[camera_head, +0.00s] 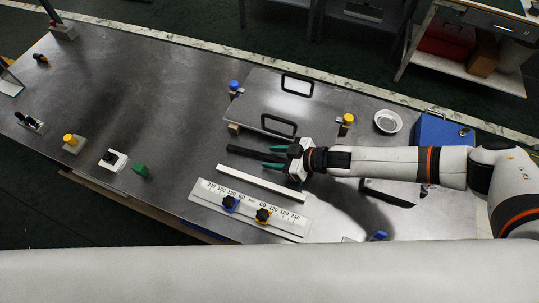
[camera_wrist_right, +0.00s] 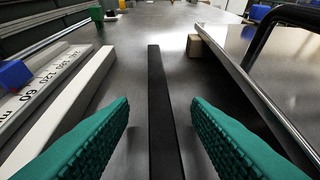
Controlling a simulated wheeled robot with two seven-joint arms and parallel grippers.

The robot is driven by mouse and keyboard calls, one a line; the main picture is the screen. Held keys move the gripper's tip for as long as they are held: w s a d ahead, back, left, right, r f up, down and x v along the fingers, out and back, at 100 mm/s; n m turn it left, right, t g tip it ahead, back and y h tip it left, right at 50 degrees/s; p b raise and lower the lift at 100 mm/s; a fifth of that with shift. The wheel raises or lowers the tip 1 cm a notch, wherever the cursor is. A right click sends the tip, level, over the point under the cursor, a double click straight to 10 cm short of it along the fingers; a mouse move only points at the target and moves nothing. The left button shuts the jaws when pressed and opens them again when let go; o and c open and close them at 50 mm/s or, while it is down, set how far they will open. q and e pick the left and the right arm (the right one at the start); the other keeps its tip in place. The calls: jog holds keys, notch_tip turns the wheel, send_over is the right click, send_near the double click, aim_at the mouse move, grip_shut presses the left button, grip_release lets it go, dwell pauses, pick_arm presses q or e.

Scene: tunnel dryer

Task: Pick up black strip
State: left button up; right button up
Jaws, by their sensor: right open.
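The black strip (camera_head: 252,153) lies flat on the grey metal table, between a white bar and a panel with black handles. In the right wrist view the black strip (camera_wrist_right: 160,105) runs away from me down the middle. My right gripper (camera_head: 277,157) has green fingers and is open around or just above the near end of the strip. In the right wrist view its fingers (camera_wrist_right: 160,135) stand on either side of the strip, with visible gaps. I cannot tell their exact height above it. My left gripper is not in view.
The white bar (camera_head: 275,183) and a ruler plate (camera_head: 248,208) with blue and yellow knobs lie on one side. The metal panel (camera_head: 275,97) with handles (camera_head: 279,125) lies on the other. A white bowl (camera_head: 388,122) and blue box (camera_head: 440,131) sit right.

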jog(key=shift+w+a+f, duration=0.1)
jog(key=shift+a+f, duration=0.05)
grip_shut()
